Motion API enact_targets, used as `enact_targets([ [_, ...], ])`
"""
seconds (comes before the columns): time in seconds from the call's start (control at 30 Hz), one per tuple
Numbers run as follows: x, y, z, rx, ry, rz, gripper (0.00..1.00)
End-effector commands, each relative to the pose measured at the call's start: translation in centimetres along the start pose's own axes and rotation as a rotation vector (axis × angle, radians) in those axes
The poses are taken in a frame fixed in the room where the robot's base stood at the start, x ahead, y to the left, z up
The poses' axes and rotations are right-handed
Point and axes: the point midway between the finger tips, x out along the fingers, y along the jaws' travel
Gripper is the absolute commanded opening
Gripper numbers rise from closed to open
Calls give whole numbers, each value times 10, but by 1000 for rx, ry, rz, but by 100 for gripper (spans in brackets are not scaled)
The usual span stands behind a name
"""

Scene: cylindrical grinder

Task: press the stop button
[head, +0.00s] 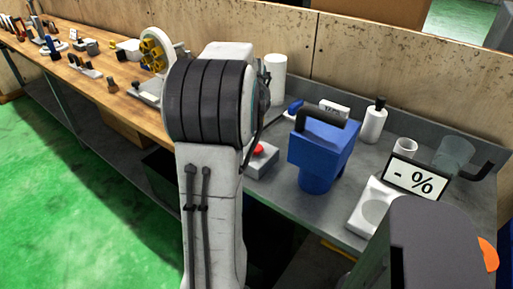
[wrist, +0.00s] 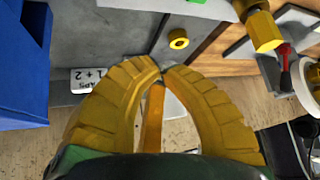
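The stop button (head: 258,149) is a red knob on a small grey box (head: 262,161) on the grey bench top, just right of my arm in the head view. My arm stands close in front of it and covers part of the box's left side. My gripper (wrist: 161,70) shows in the wrist view with its yellow ribbed fingers curved together and the tips meeting. No held object is visible at the tips. My gripper is hidden behind my arm in the head view. I cannot make out the red button in the wrist view.
A blue container (head: 322,158) with a dark handle stands right of the button box. A white cylinder (head: 275,79) stands behind. A wall panel backs the bench.

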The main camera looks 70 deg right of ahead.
Motion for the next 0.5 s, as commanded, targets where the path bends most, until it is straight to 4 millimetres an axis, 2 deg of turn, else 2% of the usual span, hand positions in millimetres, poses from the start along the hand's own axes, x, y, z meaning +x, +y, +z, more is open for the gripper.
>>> enact_targets([
  [0.5,44,0,34,0,-1,0,0],
])
